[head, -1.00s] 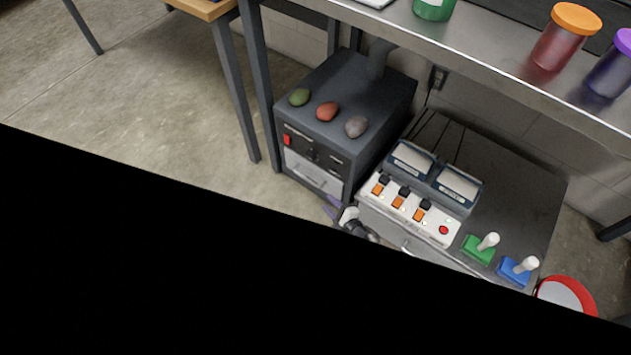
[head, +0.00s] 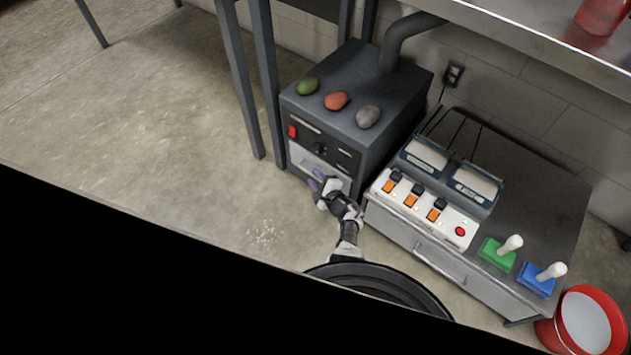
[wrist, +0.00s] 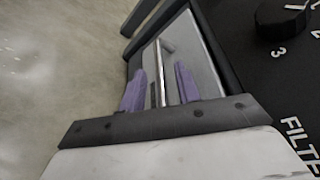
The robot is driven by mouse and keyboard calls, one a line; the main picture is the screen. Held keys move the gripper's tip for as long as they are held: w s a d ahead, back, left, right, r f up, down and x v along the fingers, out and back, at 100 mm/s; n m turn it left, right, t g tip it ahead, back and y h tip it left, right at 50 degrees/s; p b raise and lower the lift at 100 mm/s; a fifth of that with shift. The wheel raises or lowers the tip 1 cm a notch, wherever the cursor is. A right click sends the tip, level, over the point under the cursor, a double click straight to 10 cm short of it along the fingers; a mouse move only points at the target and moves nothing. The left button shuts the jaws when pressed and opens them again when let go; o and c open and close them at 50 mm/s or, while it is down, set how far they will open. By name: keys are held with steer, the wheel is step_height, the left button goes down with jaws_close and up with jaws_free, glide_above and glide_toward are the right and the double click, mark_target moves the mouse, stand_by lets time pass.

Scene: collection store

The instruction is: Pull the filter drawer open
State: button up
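The filter drawer (head: 309,163) is a silver front low in a dark grey box (head: 355,85), beside a black panel. In the wrist view the drawer front (wrist: 197,58) carries a slim metal bar handle (wrist: 158,75). My gripper (head: 319,184) is at the drawer front and hides part of it in the head view. In the wrist view my gripper (wrist: 160,72) has its two purple fingers apart, one on each side of the handle, with gaps between them and the bar. The lettering "FILT" shows on the panel at right.
Several stones, including a red one (head: 336,101), lie on the box. To its right stands a grey cabinet (head: 540,215) with switches, a green lever block (head: 497,254) and a blue one (head: 536,279). A red bucket (head: 607,305) is at bottom right. Floor is clear at left.

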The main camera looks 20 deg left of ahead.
steer(key=shift+c, duration=0.2)
jaws_close()
steer(key=shift+s, duration=0.1)
